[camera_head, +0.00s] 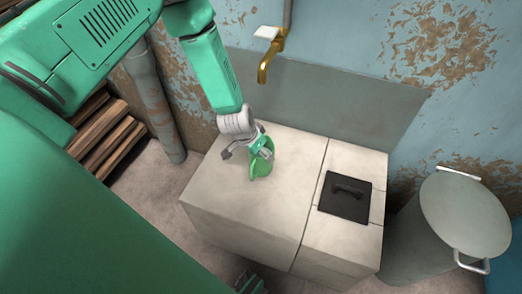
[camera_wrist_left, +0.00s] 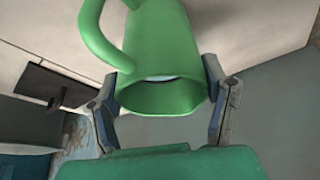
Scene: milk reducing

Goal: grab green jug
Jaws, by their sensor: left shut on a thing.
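The green jug (camera_head: 261,163) is on or just above the pale counter in the head view, partly hidden by my left gripper (camera_head: 258,150). The left wrist view shows the jug (camera_wrist_left: 165,60) large, with its handle on the left and its open rim toward the camera. Something pale shows inside the rim. My left gripper (camera_wrist_left: 162,108) has one finger on each side of the jug and is shut on it. I cannot tell whether the jug touches the counter. My right gripper is not clearly in view.
The pale counter (camera_head: 230,205) has free room around the jug. A black lid with a handle (camera_head: 345,196) lies on its right part. A brass tap (camera_head: 270,55) hangs above the back. A grey lidded bin (camera_head: 440,235) stands at the right, stacked wood (camera_head: 105,135) at the left.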

